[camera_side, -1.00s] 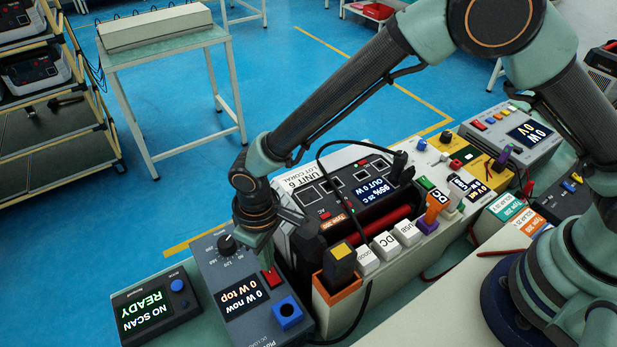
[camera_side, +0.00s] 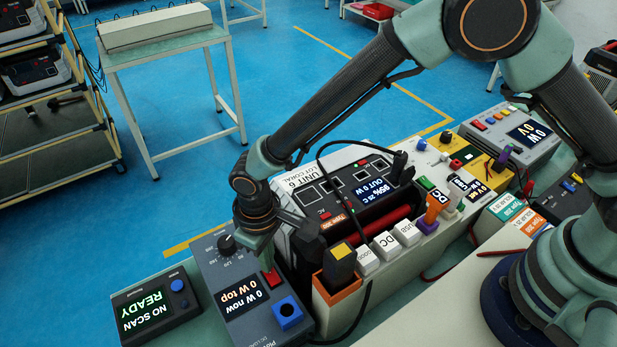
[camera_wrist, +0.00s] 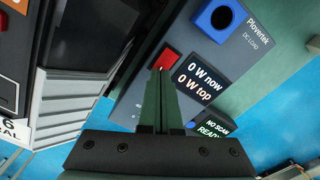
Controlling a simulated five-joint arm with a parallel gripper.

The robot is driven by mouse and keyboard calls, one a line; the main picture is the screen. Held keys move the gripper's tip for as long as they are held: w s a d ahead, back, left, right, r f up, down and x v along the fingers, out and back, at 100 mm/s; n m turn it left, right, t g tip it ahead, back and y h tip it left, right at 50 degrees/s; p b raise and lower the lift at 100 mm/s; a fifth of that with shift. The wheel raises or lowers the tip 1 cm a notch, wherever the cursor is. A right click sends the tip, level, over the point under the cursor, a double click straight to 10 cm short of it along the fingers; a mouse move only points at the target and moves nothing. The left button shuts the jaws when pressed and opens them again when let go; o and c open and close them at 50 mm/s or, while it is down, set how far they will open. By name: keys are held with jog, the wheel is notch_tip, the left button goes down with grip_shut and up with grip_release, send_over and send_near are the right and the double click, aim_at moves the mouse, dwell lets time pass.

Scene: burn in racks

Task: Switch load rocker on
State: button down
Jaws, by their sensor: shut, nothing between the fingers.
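The DC load (camera_side: 220,268) is a dark grey box at the lower left of the side view. Its display (camera_side: 243,295) reads "0 W now, 0 W top". The red load rocker (camera_side: 271,276) sits beside the display; in the wrist view the rocker (camera_wrist: 167,62) is just beyond my fingertips. My gripper (camera_wrist: 160,72) is shut and empty, its tips at the edge of the rocker. I cannot tell whether they touch it. In the side view my gripper (camera_side: 264,262) points down over the rocker and hides part of it.
A blue socket (camera_side: 288,313) is on the load near the rocker, and a black knob (camera_side: 227,243) is at its far end. The scanner box (camera_side: 155,305) reads "NO SCAN READY". The Unit 6 power station (camera_side: 345,190) and a holder with plugs (camera_side: 338,290) stand close on the right.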

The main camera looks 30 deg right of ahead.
jog(key=shift+f, duration=0.65)
dwell(0.3)
jog(key=shift+r, duration=3.55)
